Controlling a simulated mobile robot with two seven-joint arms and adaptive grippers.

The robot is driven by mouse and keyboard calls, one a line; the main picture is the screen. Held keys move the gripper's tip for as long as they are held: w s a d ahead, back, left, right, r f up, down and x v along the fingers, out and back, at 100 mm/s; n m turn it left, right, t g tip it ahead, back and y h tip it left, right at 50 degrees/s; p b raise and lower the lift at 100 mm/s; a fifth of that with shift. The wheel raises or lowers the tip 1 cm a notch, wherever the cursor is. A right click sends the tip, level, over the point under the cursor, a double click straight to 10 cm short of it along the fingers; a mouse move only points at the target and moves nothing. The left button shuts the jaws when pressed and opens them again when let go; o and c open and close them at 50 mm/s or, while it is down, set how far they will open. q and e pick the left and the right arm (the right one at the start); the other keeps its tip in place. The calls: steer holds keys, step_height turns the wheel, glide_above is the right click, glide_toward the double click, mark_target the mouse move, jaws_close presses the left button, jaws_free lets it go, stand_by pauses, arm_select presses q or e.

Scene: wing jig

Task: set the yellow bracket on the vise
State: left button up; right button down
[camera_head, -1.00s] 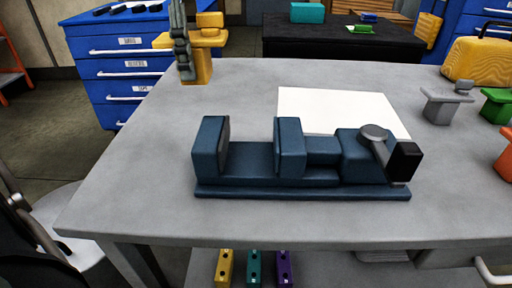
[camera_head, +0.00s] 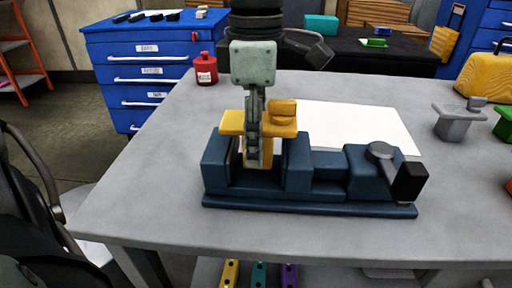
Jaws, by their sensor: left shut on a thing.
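The dark blue vise (camera_head: 310,208) stands on the grey workbench, its two jaws apart, with a grey and black handle at its right end. The yellow bracket (camera_head: 283,120) is upright at the vise's left part, its wide top above the jaws. Its lower part shows between the jaws; I cannot tell whether it touches the vise or is just behind it. My left gripper (camera_head: 254,160) comes down from above, shut on the yellow bracket and hiding its middle. My right gripper does not show.
A white sheet (camera_head: 350,127) lies behind the vise. A red canister (camera_head: 205,69) stands at the bench's back left. A grey bracket (camera_head: 450,122), a green part (camera_head: 505,122) and a yellow case (camera_head: 484,68) stand at the right. The bench's left front is clear.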

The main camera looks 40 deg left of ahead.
arm_select(q)
steer(key=shift+f, duration=1.1)
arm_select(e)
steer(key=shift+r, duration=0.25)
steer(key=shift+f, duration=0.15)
arm_select(q)
steer(key=shift+f, duration=0.1)
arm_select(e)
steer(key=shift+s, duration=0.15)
arm_select(q)
steer(key=o, duration=1.2)
steer(key=shift+c, duration=0.2)
steer(key=shift+o, duration=1.4)
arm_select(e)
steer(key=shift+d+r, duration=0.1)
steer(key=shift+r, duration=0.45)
